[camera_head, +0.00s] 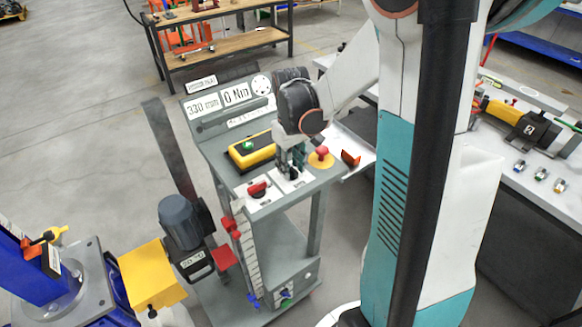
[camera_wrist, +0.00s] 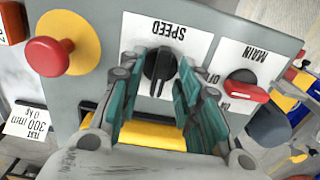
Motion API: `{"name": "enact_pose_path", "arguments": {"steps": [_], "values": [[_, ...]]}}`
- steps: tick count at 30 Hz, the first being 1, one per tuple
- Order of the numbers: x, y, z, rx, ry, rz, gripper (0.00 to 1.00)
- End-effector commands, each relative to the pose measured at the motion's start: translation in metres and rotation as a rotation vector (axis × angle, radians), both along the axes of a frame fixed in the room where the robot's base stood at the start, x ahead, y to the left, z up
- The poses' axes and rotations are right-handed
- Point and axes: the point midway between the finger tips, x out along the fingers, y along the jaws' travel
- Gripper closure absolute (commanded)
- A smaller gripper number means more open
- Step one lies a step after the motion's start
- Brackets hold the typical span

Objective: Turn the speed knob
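The black speed knob (camera_wrist: 160,65) sits on a white plate marked SPEED (camera_wrist: 185,30) in the wrist view, its pointer roughly along the plate's short side. My gripper (camera_wrist: 166,72) is open, with one teal finger on each side of the knob. A gap shows between the knob and the right finger; contact at the left finger cannot be told. In the head view my gripper (camera_head: 292,162) points down over the console panel (camera_head: 226,160), with the knob (camera_head: 293,175) partly hidden beneath it.
Close by are the red MAIN switch (camera_wrist: 240,85) and a red mushroom button (camera_wrist: 47,56) on a yellow disc. A yellow box with a green button (camera_head: 248,148) lies behind-left of my gripper. A display board (camera_head: 225,98) rises at the console's back.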

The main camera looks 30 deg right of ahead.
Motion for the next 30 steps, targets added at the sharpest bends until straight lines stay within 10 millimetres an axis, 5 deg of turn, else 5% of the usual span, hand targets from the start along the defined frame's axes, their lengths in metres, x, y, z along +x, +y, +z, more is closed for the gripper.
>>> {"name": "enact_pose_path", "arguments": {"steps": [10, 15, 30], "values": [[-0.0001, 0.0, -0.0033, 0.0, 0.0, 0.0, 0.68], [0.0, 0.0, -0.0032, 0.0, 0.0, 0.0, 1.0], [0.0, 0.0, -0.0034, 0.0, 0.0, -0.077, 1.0]]}}
